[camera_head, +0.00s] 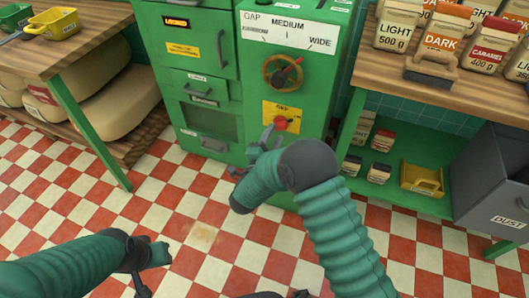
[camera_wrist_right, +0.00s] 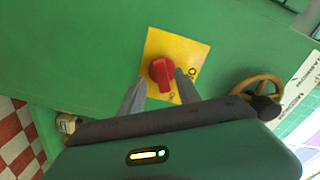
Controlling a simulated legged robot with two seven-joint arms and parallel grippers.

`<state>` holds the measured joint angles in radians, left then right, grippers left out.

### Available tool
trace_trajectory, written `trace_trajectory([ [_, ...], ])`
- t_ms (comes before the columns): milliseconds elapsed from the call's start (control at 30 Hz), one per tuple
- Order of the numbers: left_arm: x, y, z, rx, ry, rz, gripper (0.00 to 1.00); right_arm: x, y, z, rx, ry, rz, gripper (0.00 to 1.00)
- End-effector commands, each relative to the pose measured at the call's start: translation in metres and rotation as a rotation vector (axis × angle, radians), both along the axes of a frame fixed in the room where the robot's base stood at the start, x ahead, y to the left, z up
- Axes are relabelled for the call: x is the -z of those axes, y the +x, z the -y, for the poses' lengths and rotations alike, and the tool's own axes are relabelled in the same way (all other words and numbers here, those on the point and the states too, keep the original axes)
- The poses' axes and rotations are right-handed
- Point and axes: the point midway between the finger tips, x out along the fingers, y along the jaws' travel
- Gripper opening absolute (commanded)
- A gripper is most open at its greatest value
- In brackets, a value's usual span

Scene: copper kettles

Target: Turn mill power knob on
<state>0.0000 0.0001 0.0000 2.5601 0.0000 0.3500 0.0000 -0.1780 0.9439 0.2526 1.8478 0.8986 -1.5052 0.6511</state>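The red power knob (camera_head: 280,123) sits on a yellow plate (camera_head: 270,107) low on the front of the green mill (camera_head: 318,75). In the right wrist view the knob (camera_wrist_right: 162,71) lies between the fingertips of my right gripper (camera_wrist_right: 161,77). The two grey fingers are apart, one on each side of the knob, with gaps showing, so the gripper is open. Whether a fingertip touches the knob or plate is not clear. In the head view my right gripper (camera_head: 270,136) is just below and left of the knob. My left gripper (camera_head: 143,284) is at the bottom left, its fingers unclear.
Green drawers (camera_head: 205,90) are at the left. A wooden shelf (camera_head: 450,88) with coffee bags and a dust bin (camera_head: 495,190) stand at the right. The checkered floor in front is clear.

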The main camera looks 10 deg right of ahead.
Motion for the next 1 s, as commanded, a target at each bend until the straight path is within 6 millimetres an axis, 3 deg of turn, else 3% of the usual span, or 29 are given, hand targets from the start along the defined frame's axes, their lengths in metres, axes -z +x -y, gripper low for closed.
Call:
trace_trajectory([
  [33, -0.011, 0.000, 0.000, 0.000, 0.000, 0.000, 0.36, -0.005, -0.011, -0.009, -0.005, 0.000, -0.004, 0.40],
  [300, -0.036, 0.000, 0.000, 0.000, 0.000, 0.000, 0.36, -0.004, -0.077, -0.054, -0.005, -0.002, -0.005, 0.40],
  [500, -0.045, 0.000, 0.000, 0.000, 0.000, 0.000, 0.36, -0.001, -0.110, -0.075, -0.002, 0.000, -0.003, 0.40],
  [1000, -0.045, 0.000, 0.000, 0.000, 0.000, 0.000, 0.36, 0.001, -0.118, -0.080, 0.000, 0.000, -0.002, 0.40],
])
